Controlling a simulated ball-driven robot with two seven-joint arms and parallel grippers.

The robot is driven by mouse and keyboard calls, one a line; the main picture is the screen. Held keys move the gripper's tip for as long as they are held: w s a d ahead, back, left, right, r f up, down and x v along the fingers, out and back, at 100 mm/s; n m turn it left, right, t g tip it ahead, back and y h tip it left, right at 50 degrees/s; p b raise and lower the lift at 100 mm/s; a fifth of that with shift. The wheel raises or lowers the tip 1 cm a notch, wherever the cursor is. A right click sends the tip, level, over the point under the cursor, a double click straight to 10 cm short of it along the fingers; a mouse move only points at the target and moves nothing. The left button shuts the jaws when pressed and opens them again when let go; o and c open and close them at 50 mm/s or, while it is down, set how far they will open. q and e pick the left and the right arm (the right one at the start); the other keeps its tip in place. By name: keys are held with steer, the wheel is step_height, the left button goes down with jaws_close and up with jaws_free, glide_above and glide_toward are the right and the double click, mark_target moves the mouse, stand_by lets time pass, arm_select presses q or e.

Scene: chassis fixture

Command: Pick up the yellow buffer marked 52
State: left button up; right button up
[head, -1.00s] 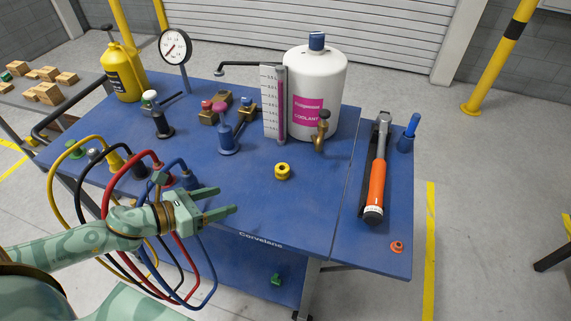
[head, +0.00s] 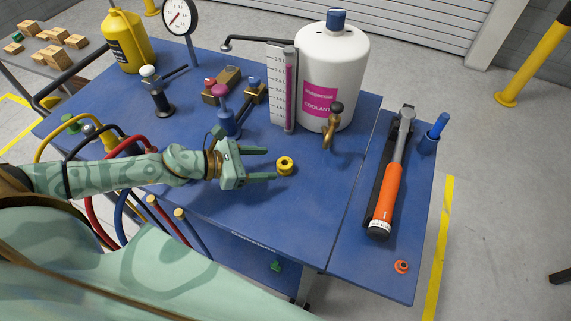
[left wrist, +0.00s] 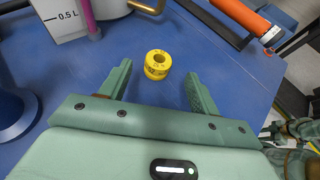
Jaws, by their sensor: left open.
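The yellow buffer (head: 285,166) is a short ring with a dark centre hole, lying on the blue table top. In the left wrist view the yellow buffer (left wrist: 158,64) sits just beyond the fingertips, roughly centred between them; dark marks on its side are too small to read surely. My left gripper (head: 272,163) is open and empty, its fingers pointing right at the buffer. In the left wrist view the open fingers of my left gripper (left wrist: 157,78) lie either side of the line to the buffer.
A white coolant tank (head: 332,75) with a brass tap (head: 331,125) stands behind the buffer. A blue-based fixture (head: 229,122) stands behind my gripper. An orange-handled tool (head: 386,195) lies at right. The table in front of the buffer is clear.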

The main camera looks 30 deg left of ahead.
mark_target(288, 163)
arm_select(q)
steer(key=x, duration=0.8)
steer(key=shift+w+d+f, duration=0.15)
steer(key=shift+w, duration=0.15)
steer(key=shift+s, duration=0.1)
steer(key=shift+c, duration=0.3)
steer(key=c, duration=1)
